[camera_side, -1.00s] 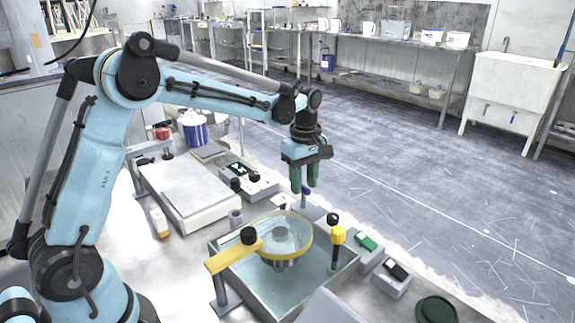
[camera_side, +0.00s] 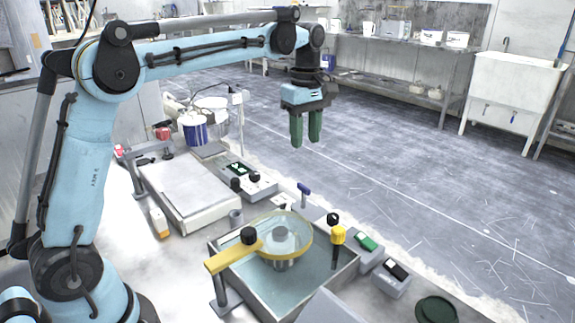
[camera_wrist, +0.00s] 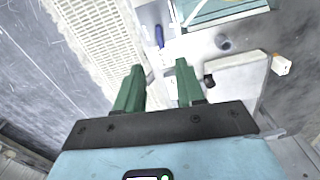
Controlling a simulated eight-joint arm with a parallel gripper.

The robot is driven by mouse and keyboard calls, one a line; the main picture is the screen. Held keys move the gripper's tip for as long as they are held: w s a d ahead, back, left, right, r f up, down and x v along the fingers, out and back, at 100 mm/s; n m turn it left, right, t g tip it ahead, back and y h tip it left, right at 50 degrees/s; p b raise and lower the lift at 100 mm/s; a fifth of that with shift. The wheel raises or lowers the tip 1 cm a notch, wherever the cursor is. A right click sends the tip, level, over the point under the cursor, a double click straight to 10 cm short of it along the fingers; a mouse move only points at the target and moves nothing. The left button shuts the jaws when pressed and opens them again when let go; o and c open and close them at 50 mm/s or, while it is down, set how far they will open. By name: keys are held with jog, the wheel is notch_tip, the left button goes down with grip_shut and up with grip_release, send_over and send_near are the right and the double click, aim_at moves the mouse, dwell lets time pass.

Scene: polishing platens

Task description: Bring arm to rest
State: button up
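My gripper (camera_side: 306,145) is in the air in the side view, well above the bench and the blue-handled tap. Its two green fingers point down with a gap between them, and nothing is between them. In the wrist view my gripper (camera_wrist: 158,72) also shows its green fingers apart and empty. The blue-handled tap (camera_side: 304,188) stands upright below it behind the basin; its blue handle also shows in the wrist view (camera_wrist: 159,36).
A water-filled basin (camera_side: 339,279) has a yellow ring (camera_side: 262,252) over it on a yellow arm. A flat pale plate (camera_side: 188,190) lies to the left. A blue-and-white bucket (camera_side: 195,131) and switch boxes (camera_side: 393,278) stand on the bench. The air around my gripper is clear.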

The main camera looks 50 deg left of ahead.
jog(key=s+d+f+m+t, duration=0.1)
jog(key=s+f+m+t, duration=0.1)
jog(key=s+m, duration=0.3)
jog(key=s+d+f+m+t, duration=0.1)
jog(key=s+f+m+t, duration=0.1)
jog(key=s+m, duration=0.4)
jog(key=s+d+f+m+t, duration=0.2)
jog(key=s+f+m+t, duration=0.1)
jog(key=s+m, duration=0.2)
jog(key=shift+s+m, duration=0.3)
jog(key=shift+s, duration=0.65)
